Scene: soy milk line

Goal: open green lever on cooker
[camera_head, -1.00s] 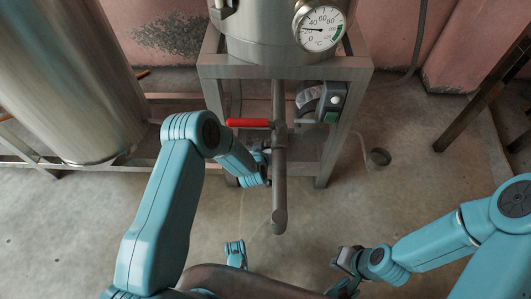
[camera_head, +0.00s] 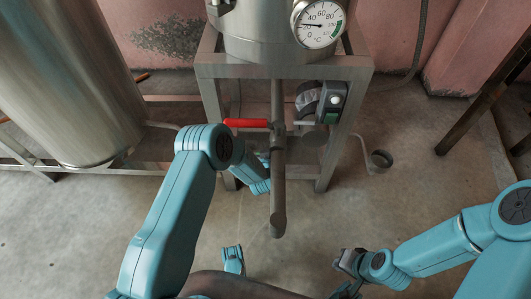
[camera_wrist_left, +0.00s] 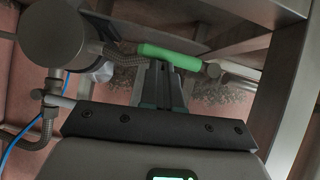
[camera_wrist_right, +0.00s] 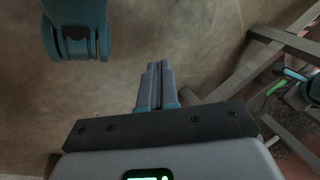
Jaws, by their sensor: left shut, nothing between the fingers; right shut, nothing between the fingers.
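The green lever (camera_wrist_left: 168,56) shows in the left wrist view as a bright green handle lying crosswise beneath the cooker. My left gripper (camera_wrist_left: 160,66) is shut, with its fingertips just at the lever's near side; I cannot tell if they touch it. My right gripper (camera_wrist_right: 154,70) is shut and empty, pointing over bare floor, away from the cooker.
A red lever (camera_head: 247,123) sits on the vertical outlet pipe (camera_head: 278,180). A dial gauge (camera_head: 320,22) and switch box (camera_head: 332,100) are on the cooker's right. Frame legs surround the lever's space. A large steel tank (camera_head: 65,80) stands left.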

